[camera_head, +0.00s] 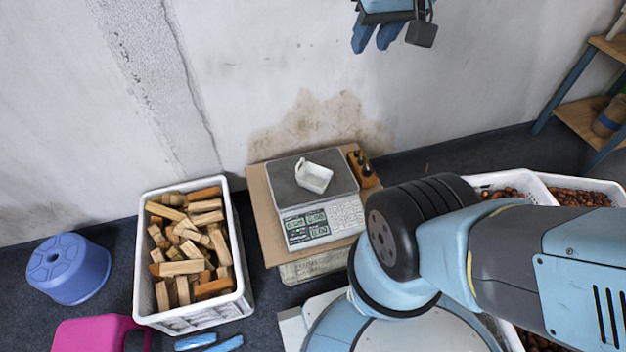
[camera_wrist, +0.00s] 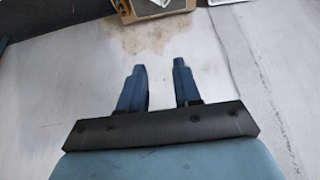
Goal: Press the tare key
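A scale (camera_head: 284,192) sits on a board in the middle of the head view, with a grey weighing plate. My gripper (camera_head: 373,42) is at the top of the head view, apart from the scale. In the wrist view my gripper (camera_wrist: 160,68) has its two blue fingers apart with nothing between them. The scale (camera_wrist: 149,10) shows partly at the wrist view's top edge.
A white crate of wood blocks (camera_head: 146,278) stands left of the scale. A blue stool (camera_head: 69,267) and a pink one (camera_head: 98,335) are farther left. White crates of chestnuts (camera_head: 540,190) stand right, partly behind my arm. A stained wall (camera_head: 270,60) rises behind.

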